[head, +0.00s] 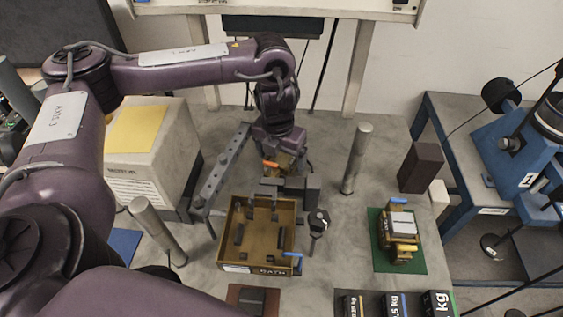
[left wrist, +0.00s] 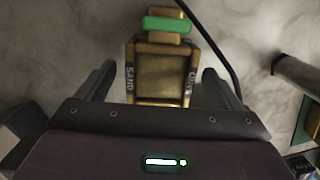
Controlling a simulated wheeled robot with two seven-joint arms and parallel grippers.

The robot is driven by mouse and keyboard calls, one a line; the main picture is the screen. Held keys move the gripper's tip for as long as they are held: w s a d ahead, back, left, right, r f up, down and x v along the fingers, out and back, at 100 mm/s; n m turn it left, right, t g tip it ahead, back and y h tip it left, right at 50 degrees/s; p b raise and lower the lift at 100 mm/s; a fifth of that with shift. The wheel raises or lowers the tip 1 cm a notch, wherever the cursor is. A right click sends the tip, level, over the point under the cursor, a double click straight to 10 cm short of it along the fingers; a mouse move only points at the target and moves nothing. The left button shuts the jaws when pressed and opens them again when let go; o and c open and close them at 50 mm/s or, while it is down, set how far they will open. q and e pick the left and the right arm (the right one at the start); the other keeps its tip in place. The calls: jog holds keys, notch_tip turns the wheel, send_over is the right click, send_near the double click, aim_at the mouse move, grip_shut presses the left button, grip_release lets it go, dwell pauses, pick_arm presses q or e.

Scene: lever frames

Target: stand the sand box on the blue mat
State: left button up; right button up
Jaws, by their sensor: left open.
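The sand box (left wrist: 160,78), a tan box with dark lettered sides and a green piece at its far end, lies between the fingers of my left gripper (left wrist: 160,88) in the left wrist view. The fingers are open, with a gap on each side of it. In the head view my left gripper (head: 287,172) is low over the middle of the table, and a tan part of the sand box (head: 284,160) shows there, the rest hidden. The blue mat (head: 124,244) is at the left, partly hidden by my left arm. My right gripper is not in view.
A wooden tray (head: 232,262) with dark dividers stands just in front of the gripper. Metal posts stand at left (head: 158,230) and right (head: 356,158). A green mat (head: 413,263) bears another box. Weights (head: 395,303) line the front.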

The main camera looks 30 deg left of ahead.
aim_at(282, 158)
pick_arm(q)
jog(key=shift+w+f, duration=0.15)
jog(key=shift+f, duration=0.45)
jog(key=shift+r, duration=0.1)
jog(key=c, duration=1.8)
jog(key=shift+w+r, duration=0.1)
jog(key=shift+r, duration=0.1)
notch_tip(282, 158, up, 10)
jog(key=shift+f+p, duration=0.2)
jog(key=shift+p, duration=0.8)
